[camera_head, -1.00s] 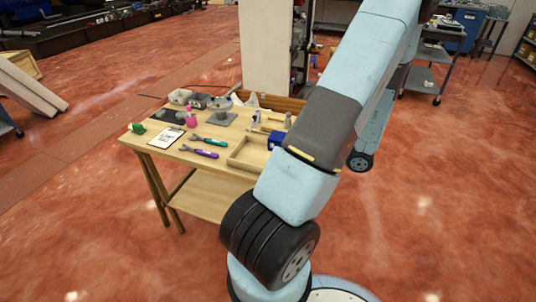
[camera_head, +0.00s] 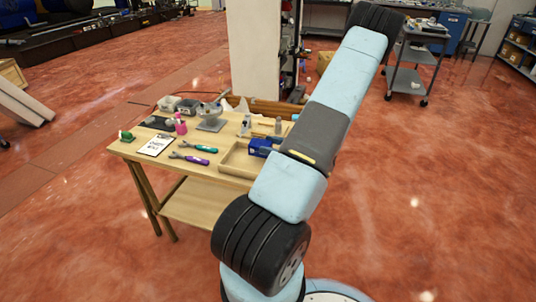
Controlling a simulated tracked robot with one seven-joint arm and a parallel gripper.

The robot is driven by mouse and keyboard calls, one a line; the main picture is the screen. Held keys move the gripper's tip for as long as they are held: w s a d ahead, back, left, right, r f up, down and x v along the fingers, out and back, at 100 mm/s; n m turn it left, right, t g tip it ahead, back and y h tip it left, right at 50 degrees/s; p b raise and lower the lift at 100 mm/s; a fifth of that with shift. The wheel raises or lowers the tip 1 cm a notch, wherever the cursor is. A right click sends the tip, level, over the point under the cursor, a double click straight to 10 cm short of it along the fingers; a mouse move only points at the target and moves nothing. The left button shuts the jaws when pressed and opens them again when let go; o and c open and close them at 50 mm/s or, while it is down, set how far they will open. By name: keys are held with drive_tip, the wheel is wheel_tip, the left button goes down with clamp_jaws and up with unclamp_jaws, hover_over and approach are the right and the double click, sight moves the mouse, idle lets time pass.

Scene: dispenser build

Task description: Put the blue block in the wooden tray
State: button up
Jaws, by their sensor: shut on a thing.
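A blue block-like thing (camera_head: 260,147) is on the workbench's right side, at the right end of the shallow wooden tray (camera_head: 233,164). My arm covers the tray's right part and comes close to the blue thing's right edge. I cannot tell whether the blue thing is inside the tray or beyond its rim. My gripper is hidden behind my own arm, so I cannot see its jaws or what is between them.
The wooden workbench (camera_head: 190,206) also holds a clipboard (camera_head: 155,145), purple-handled pliers (camera_head: 194,159), teal-handled pliers (camera_head: 201,147), a pink bottle (camera_head: 180,125) and a grey fixture (camera_head: 212,123). A pale column (camera_head: 255,50) stands behind it. Open floor lies to the right.

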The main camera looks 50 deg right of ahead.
drive_tip(key=shift+w+d+f, duration=0.1)
drive_tip(key=shift+w+f, duration=0.15)
drive_tip(key=shift+f, duration=1.55)
drive_tip(key=o, duration=1.6)
drive_tip(key=shift+s, duration=0.15)
drive_tip(key=v, duration=1.2)
